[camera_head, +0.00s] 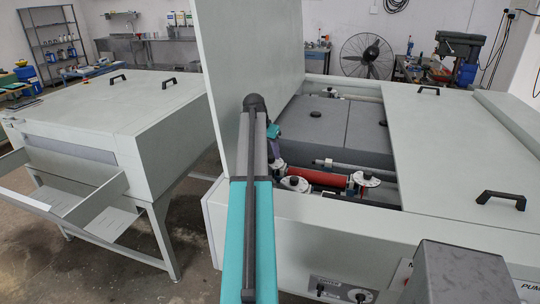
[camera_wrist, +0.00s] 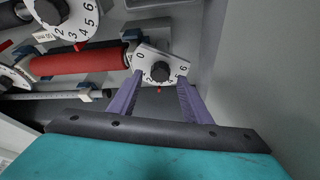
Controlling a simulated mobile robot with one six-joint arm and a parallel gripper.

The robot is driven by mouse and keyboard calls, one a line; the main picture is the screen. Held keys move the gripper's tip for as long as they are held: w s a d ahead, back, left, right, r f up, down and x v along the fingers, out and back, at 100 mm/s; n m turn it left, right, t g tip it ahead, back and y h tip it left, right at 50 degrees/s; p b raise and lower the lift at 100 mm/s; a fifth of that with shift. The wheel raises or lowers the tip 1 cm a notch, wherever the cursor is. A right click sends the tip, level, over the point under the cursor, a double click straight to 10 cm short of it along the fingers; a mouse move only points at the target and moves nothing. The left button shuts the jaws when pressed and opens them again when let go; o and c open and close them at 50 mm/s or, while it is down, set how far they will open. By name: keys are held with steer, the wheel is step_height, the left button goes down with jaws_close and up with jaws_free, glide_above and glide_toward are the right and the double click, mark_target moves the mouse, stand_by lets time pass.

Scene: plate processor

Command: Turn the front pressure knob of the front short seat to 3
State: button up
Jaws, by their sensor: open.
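In the wrist view a black knob (camera_wrist: 160,71) sits on a white numbered dial plate (camera_wrist: 147,56) at the right end of a red roller. Its 0 is at upper left and 6 at right. A small red mark is just below it; the digit there is not readable. My gripper (camera_wrist: 158,77) is open, its two purple fingers on either side of this knob; contact cannot be told. In the head view my gripper (camera_head: 276,143) is at the left of the open machine bay, mostly behind my arm. Which seat this knob belongs to cannot be told.
Another numbered knob (camera_wrist: 48,10) is at the upper left of the wrist view, near the red roller (camera_wrist: 80,60). A grey wall (camera_wrist: 260,70) rises close on the right. In the head view, a raised lid (camera_head: 240,50) stands left of the bay and a flat cover (camera_head: 450,130) lies right.

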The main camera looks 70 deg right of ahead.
steer(key=b+v, duration=0.2)
steer(key=v, duration=1)
stand_by(0.6)
